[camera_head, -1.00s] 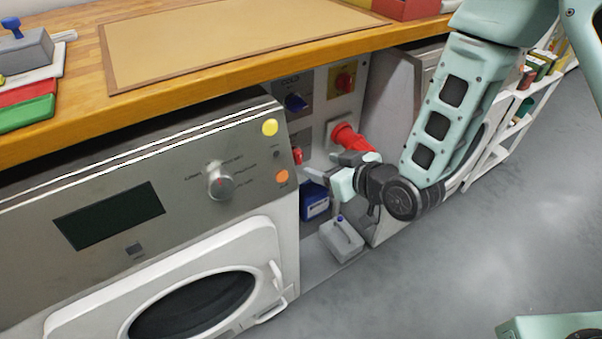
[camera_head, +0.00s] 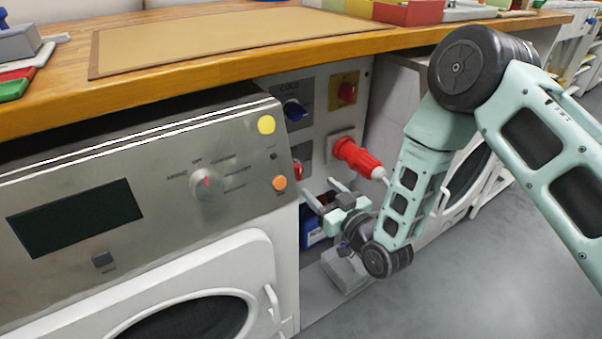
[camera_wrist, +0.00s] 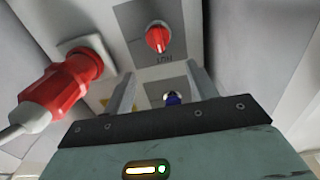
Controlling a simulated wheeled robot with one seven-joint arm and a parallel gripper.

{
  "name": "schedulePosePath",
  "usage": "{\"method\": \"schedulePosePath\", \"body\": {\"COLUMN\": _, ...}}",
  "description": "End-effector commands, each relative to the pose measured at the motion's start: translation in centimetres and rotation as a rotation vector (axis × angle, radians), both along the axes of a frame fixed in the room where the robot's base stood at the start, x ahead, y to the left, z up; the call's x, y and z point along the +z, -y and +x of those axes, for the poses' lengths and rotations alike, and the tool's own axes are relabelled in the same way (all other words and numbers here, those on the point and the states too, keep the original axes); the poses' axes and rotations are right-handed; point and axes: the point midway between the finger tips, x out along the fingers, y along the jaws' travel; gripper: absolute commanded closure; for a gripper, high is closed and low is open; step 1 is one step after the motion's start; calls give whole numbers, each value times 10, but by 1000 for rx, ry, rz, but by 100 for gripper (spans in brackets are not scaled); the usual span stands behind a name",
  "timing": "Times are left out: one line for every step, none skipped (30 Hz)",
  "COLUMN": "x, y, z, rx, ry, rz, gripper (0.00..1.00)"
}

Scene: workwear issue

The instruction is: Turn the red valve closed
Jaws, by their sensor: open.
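The red valve (camera_head: 297,170) sits on the wall panel between the washers; in the head view the left washer's edge partly hides it. In the wrist view the red valve (camera_wrist: 158,38) shows whole, a round knob on a grey plate with upside-down lettering. My gripper (camera_head: 322,188) is open and empty, below and to the right of the valve in the head view. In the wrist view the fingers of my gripper (camera_wrist: 160,82) stand apart, with the valve beyond their tips and apart from them.
A blue valve (camera_head: 295,110) sits above the red one. A large red plug (camera_head: 357,157) juts from the panel close to my arm. A red knob on yellow (camera_head: 347,92) is higher up. The left washer (camera_head: 240,150) and worktop (camera_head: 230,72) bound the gap. Containers (camera_head: 345,270) stand below.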

Motion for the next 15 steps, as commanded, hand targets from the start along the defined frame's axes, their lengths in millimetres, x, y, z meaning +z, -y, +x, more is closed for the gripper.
{"method": "schedulePosePath", "body": {"x": 0, "y": -7, "z": 9, "rx": 0, "ry": 4, "rz": 3, "gripper": 43}}
{"method": "schedulePosePath", "body": {"x": -1, "y": -10, "z": 14, "rx": 0, "ry": 3, "rz": 2, "gripper": 43}}
{"method": "schedulePosePath", "body": {"x": -1, "y": -15, "z": 21, "rx": 1, "ry": 4, "rz": 1, "gripper": 43}}
{"method": "schedulePosePath", "body": {"x": -1, "y": -19, "z": 26, "rx": 1, "ry": 4, "rz": 1, "gripper": 43}}
{"method": "schedulePosePath", "body": {"x": -1, "y": -22, "z": 31, "rx": 1, "ry": 3, "rz": 1, "gripper": 43}}
{"method": "schedulePosePath", "body": {"x": -1, "y": -26, "z": 38, "rx": 1, "ry": 3, "rz": 1, "gripper": 43}}
{"method": "schedulePosePath", "body": {"x": -1, "y": -30, "z": 43, "rx": 1, "ry": 3, "rz": 1, "gripper": 43}}
{"method": "schedulePosePath", "body": {"x": -1, "y": -33, "z": 47, "rx": 1, "ry": 2, "rz": 2, "gripper": 43}}
{"method": "schedulePosePath", "body": {"x": -1, "y": -36, "z": 53, "rx": 0, "ry": 2, "rz": 2, "gripper": 43}}
{"method": "schedulePosePath", "body": {"x": -1, "y": -39, "z": 57, "rx": 0, "ry": 2, "rz": 1, "gripper": 43}}
{"method": "schedulePosePath", "body": {"x": -1, "y": -41, "z": 61, "rx": 0, "ry": 2, "rz": 1, "gripper": 43}}
{"method": "schedulePosePath", "body": {"x": -1, "y": -44, "z": 65, "rx": 0, "ry": 0, "rz": 1, "gripper": 43}}
{"method": "schedulePosePath", "body": {"x": -1, "y": -46, "z": 68, "rx": 0, "ry": 0, "rz": 1, "gripper": 43}}
{"method": "schedulePosePath", "body": {"x": -1, "y": -48, "z": 70, "rx": 0, "ry": 0, "rz": 1, "gripper": 43}}
{"method": "schedulePosePath", "body": {"x": -1, "y": -50, "z": 73, "rx": 0, "ry": -1, "rz": 1, "gripper": 43}}
